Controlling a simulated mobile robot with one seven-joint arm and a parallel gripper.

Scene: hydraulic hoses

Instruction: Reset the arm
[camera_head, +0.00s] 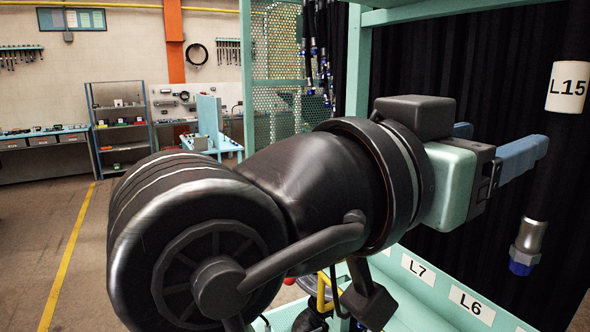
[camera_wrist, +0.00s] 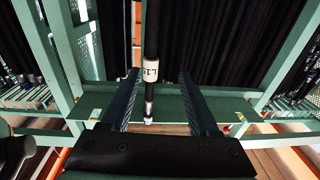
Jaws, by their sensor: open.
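My gripper (camera_head: 520,152) is at the right in the head view, at the end of my black arm, pointing right toward the hanging hoses. In the wrist view its two fingers (camera_wrist: 160,100) are wide apart with nothing held between them. A black hose with a white label (camera_wrist: 150,69) hangs beyond the fingers, seen in the gap between them, and ends in a metal fitting (camera_wrist: 148,108). I cannot tell how far it is from the fingertips. In the head view a hose labelled L15 (camera_head: 567,86) hangs at the right, with a silver and blue end fitting (camera_head: 527,247).
A green rack frame (camera_head: 358,65) stands close behind my arm, with a dense row of black hoses (camera_head: 480,60). A green rail with labels L7 (camera_head: 417,268) and L6 (camera_head: 471,305) runs below my gripper. Open floor (camera_head: 40,240) lies at the left, before shelves (camera_head: 120,120).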

